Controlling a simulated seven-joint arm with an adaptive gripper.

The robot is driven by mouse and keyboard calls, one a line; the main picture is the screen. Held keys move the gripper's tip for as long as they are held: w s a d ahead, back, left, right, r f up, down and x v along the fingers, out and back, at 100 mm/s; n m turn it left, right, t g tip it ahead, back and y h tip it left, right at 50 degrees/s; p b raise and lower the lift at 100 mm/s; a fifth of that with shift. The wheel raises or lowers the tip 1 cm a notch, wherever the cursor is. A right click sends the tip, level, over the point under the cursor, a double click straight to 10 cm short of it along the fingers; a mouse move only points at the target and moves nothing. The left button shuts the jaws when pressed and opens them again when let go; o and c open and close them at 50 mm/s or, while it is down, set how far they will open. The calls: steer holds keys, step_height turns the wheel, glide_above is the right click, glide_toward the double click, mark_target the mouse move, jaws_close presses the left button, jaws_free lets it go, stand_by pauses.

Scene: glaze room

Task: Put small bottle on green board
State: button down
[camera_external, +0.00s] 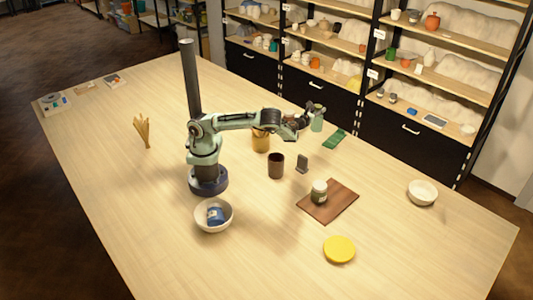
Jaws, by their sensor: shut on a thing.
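My gripper (308,113) is at the end of the outstretched arm, at the far side of the table, and is shut on the small bottle (317,125). The bottle is pale green and looks upright. Whether its base touches the table cannot be told. The green board (334,139) is a small dark green slab lying flat on the table, just right of and nearer than the bottle. Nothing is seen on the board. The bottle's upper part is partly covered by the gripper.
A mustard cup (261,142), a dark brown cup (276,167) and a grey stand (302,163) are near the arm. A jar (319,197) stands on a brown board (343,202). Shelves (430,95) stand behind the table. The table's right part holds a white bowl (422,193).

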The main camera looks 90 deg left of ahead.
steer(key=w+a+f, duration=0.3)
steer(key=w+f, duration=0.3)
steer(key=f, duration=0.4)
steer(key=shift+w+a, duration=0.25)
steer(key=shift+f, duration=0.15)
steer(key=c, duration=0.7)
jaws_free()
steer(key=v, duration=1.2)
steer(key=shift+r, duration=0.2)
